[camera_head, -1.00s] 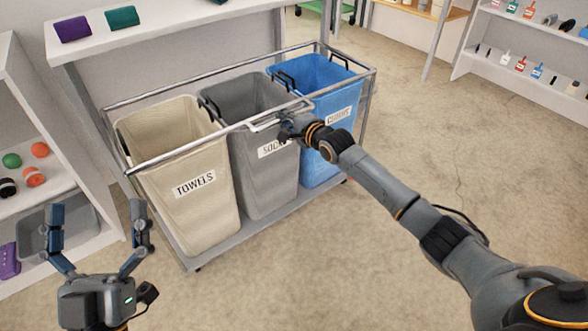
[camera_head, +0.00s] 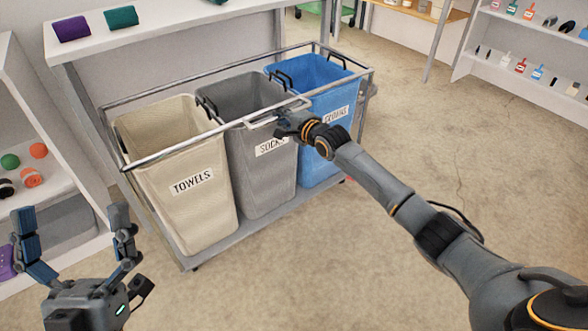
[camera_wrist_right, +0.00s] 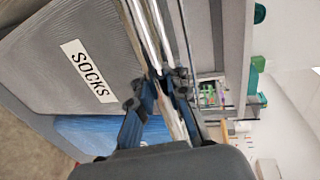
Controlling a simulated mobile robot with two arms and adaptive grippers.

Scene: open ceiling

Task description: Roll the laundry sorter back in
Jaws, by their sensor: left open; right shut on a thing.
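My right gripper (camera_head: 285,120) is shut on the handle bar (camera_head: 262,122) at the front rail, before the SOCKS bin. The right wrist view shows its fingers (camera_wrist_right: 160,95) closed around the metal bar, beside the SOCKS label (camera_wrist_right: 88,72). My left gripper (camera_head: 75,235) is open and empty at lower left, apart from the sorter.
The white counter (camera_head: 165,35) holds purple and teal rolled items behind the sorter. Open floor (camera_head: 420,150) lies to the right and in front.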

